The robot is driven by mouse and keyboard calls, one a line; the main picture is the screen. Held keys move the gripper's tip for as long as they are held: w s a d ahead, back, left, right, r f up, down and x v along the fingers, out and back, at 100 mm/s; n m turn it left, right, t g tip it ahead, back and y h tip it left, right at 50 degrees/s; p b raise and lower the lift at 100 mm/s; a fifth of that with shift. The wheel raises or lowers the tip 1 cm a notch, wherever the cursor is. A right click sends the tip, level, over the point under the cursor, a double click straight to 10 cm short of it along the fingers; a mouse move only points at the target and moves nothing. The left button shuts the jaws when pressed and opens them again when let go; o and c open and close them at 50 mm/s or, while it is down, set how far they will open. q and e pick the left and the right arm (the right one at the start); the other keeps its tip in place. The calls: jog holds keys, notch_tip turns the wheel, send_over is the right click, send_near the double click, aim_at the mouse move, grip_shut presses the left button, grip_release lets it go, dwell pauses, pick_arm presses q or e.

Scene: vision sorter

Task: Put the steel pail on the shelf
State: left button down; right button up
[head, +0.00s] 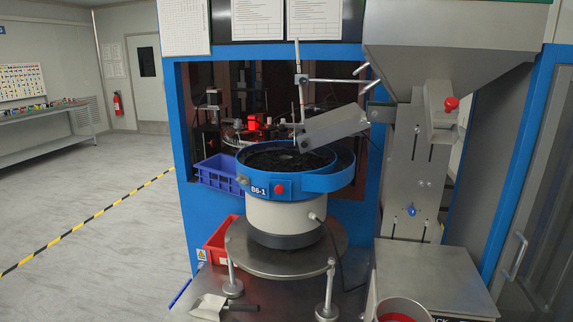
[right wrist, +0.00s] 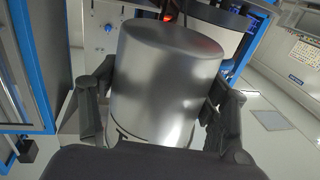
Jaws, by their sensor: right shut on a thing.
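The steel pail (right wrist: 165,85) fills the middle of the right wrist view, a smooth shiny cylinder with a closed flat end toward the top of the picture. My right gripper (right wrist: 162,105) is shut on it, one dark finger on each side of its wall. In the head view a round steel vessel with a reddish inside (head: 402,309), apparently the same pail, is cut off by the bottom edge. No gripper shows there, and my left gripper is in neither view. I cannot tell which surface is the shelf; a flat steel top (head: 432,275) lies just beyond the vessel.
A blue-rimmed bowl feeder (head: 285,215) stands on a round steel plate (head: 265,255). A hopper (head: 450,35) overhangs the steel top. A scoop (head: 212,306) lies at the front left. Blue (head: 217,174) and red (head: 218,240) bins are nearby. The floor at left is clear.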

jog(key=s+f, duration=0.3)
jog(key=s, duration=0.5)
jog(key=shift+s+a+f, duration=0.2)
jog(key=shift+s, duration=0.15)
